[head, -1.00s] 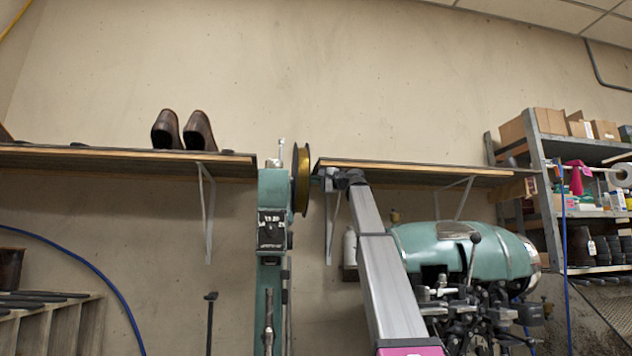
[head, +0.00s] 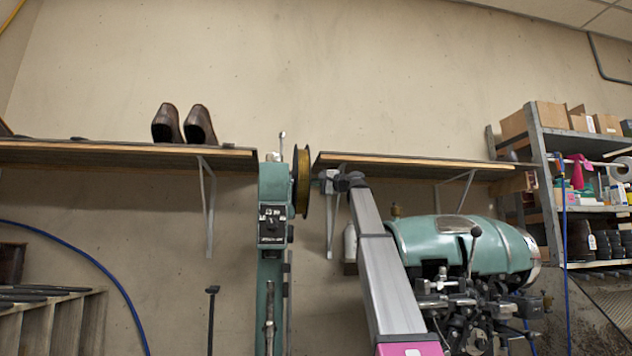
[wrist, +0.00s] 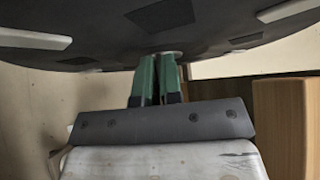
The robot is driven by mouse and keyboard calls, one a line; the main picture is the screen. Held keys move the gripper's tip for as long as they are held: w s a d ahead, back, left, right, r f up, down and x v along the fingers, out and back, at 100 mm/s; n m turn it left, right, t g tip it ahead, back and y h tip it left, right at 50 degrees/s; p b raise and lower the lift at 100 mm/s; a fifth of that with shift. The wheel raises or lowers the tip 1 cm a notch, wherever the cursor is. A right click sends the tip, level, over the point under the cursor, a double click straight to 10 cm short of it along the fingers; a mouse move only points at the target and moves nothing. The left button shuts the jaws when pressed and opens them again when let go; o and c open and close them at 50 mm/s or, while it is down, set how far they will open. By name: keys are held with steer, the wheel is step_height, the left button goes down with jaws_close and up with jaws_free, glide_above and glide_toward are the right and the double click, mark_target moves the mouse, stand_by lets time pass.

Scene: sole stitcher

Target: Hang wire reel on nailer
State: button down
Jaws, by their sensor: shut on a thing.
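The wire reel (head: 302,182) is a dark-flanged disc with golden wire, seen nearly edge-on in the head view. It stands upright against the right side of the head of the green nailer (head: 274,187). My gripper (head: 318,180) reaches in from the right, just beside the reel. In the wrist view, the green fingers of my gripper (wrist: 157,75) are close together at the hub of the reel's dark flange (wrist: 100,25), shut on it. The reel's far side is hidden, so I cannot tell whether it sits on the nailer's holder.
Wooden shelves run along the wall on the left (head: 120,154) and right (head: 420,164), with brown shoes (head: 184,124) on the left one. A green machine (head: 462,245) stands at lower right. A grey rack (head: 543,170) holds boxes and supplies.

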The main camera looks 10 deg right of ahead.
steer(key=shift+f, duration=0.4)
stand_by(0.7)
steer(key=c, duration=1.2)
jaws_free()
steer(key=shift+f, duration=0.15)
steer(key=v, duration=1)
steer(key=shift+s+d, duration=0.2)
steer(key=shift+d, duration=0.15)
